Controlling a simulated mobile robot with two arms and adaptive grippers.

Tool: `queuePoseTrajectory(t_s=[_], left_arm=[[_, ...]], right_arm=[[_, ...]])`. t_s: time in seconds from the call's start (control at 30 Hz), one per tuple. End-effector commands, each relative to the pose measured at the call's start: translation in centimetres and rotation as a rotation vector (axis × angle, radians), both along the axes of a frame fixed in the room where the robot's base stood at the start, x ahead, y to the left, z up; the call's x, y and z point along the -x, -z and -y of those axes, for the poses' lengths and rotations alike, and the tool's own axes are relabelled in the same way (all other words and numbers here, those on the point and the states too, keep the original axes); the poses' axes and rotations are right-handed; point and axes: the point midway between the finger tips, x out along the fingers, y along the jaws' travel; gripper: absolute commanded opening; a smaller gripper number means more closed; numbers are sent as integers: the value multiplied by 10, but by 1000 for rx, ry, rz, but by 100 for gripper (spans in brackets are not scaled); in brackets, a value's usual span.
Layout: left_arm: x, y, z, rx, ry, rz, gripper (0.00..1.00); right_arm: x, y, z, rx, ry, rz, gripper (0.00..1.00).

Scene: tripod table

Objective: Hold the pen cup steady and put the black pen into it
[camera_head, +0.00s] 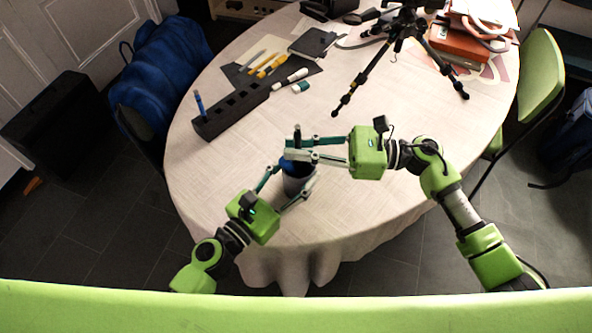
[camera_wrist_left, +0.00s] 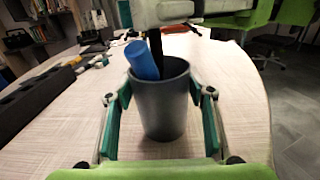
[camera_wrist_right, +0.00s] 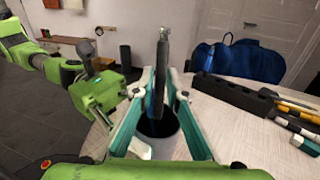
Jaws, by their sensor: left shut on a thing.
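The dark grey pen cup (camera_wrist_left: 165,110) stands upright near the table's front edge. My left gripper (camera_head: 290,190) is shut around its sides, with a finger on each side in the left wrist view (camera_wrist_left: 160,118). A blue marker (camera_wrist_left: 142,60) leans in the cup. My right gripper (camera_head: 294,149) is above the cup and shut on the black pen (camera_wrist_right: 162,60), which is nearly upright between its fingertips. The pen's lower part (camera_wrist_left: 156,48) reaches down at the cup's mouth beside the blue marker. Its tip is hidden, so its depth is unclear.
A long black organizer (camera_head: 245,107) with a blue pen upright in its near end lies at the left. Markers and yellow pens lie behind it near a dark notebook (camera_head: 314,43). A black tripod (camera_head: 400,40) stands at the back right. The table's right side is clear.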

Motion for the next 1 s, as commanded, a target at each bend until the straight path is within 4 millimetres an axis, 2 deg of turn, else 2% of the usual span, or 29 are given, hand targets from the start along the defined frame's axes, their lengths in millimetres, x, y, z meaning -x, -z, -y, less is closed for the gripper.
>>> queuePoseTrajectory(t_s=[0.33,0.47,0.57,0.9,1.0], left_arm=[[0,0,0,-1,0,1,24],[0,0,0,-1,0,1,24],[0,0,0,-1,-1,1,24],[0,0,0,-1,0,1,24],[0,0,0,-1,0,1,24]], right_arm=[[0,-1,1,1,1,2,27],[0,0,8,3,2,1,27],[0,0,22,4,3,0,27],[4,0,93,4,3,0,27],[5,0,107,2,2,0,27]])
